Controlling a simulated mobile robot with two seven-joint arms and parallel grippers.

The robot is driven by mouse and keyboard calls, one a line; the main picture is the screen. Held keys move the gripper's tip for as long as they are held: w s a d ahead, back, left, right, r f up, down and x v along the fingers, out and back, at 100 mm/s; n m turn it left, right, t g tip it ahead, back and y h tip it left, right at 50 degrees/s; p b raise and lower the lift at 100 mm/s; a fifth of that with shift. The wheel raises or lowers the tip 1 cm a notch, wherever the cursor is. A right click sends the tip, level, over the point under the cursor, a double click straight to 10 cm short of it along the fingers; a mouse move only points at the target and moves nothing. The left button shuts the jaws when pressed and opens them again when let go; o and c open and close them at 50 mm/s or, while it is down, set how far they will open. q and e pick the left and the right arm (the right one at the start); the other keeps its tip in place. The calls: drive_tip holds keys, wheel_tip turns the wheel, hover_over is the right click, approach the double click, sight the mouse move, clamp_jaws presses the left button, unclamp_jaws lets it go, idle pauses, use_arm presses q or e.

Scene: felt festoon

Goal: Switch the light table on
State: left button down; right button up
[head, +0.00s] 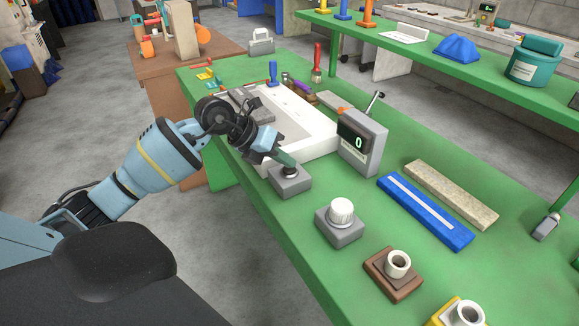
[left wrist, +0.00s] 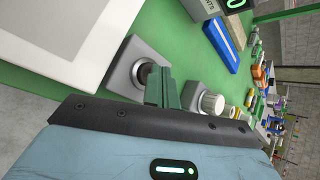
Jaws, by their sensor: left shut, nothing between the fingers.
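The light table (head: 300,125) is a white slab on the green bench, and its edge fills the upper left of the left wrist view (left wrist: 60,40). A grey box with a round dark button (head: 291,182) sits at its near corner; in the left wrist view the box (left wrist: 128,62) shows a metal ring around the button. My left gripper (head: 288,163) is shut and empty, with its green fingertips right over the button. The fingers hide part of the button, so I cannot tell whether they touch it. My right gripper is not in view.
A grey box with a white knob (head: 340,222) stands nearby, then a brown block with a white ring (head: 394,272). A grey counter reading 0 (head: 360,142) stands beside the light table. A blue bar (head: 425,212) lies to the right. Bare bench lies between them.

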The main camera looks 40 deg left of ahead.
use_arm(q)
drive_tip(key=shift+f, duration=0.5)
idle(0.4)
drive_tip(key=shift+r, duration=0.4)
